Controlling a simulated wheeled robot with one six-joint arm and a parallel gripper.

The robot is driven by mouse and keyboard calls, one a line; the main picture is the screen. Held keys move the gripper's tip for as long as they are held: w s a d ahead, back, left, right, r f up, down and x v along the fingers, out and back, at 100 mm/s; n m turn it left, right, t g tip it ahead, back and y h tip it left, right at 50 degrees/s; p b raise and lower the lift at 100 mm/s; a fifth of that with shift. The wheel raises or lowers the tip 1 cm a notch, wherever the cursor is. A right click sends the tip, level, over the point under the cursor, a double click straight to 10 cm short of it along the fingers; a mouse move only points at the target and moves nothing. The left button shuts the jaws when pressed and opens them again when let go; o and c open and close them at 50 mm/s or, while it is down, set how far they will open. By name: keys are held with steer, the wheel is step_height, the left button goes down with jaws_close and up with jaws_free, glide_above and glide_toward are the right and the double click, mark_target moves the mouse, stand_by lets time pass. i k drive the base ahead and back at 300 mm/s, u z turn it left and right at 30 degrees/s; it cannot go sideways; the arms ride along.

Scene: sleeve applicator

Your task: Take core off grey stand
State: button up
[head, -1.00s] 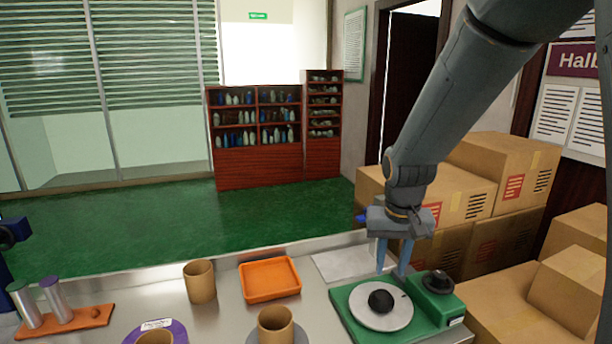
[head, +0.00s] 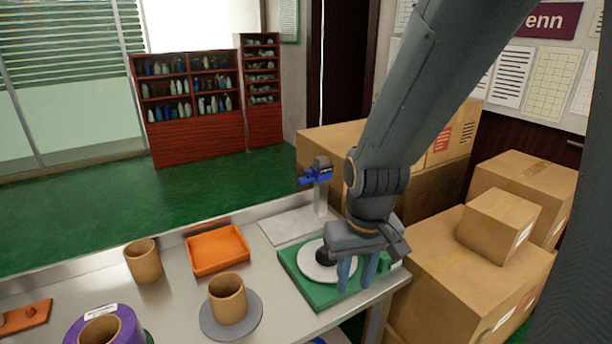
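A brown cardboard core (head: 228,298) stands upright on the round grey stand (head: 249,326) at the front of the steel table. A second brown core (head: 143,261) stands upright on the bare table further left. A third core (head: 100,331) sits in a purple ring-shaped holder (head: 128,322), cut off by the lower picture edge. My gripper (head: 356,284) points down over the right part of the green machine, well to the right of the grey stand. Its two blue fingers are apart, with nothing seen between them.
The green machine (head: 298,286) has a pale disc (head: 316,272) with a dark knob. An orange tray (head: 217,252) lies behind the grey stand. A blue device on a post (head: 318,177) rises at the back. Cardboard boxes (head: 470,265) crowd the right.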

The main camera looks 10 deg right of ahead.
mark_target(230, 311)
steer(key=z, duration=1.85)
steer(key=k, duration=1.1)
steer(key=u, duration=1.8)
steer(key=i, duration=0.5)
steer(key=u, duration=0.05)
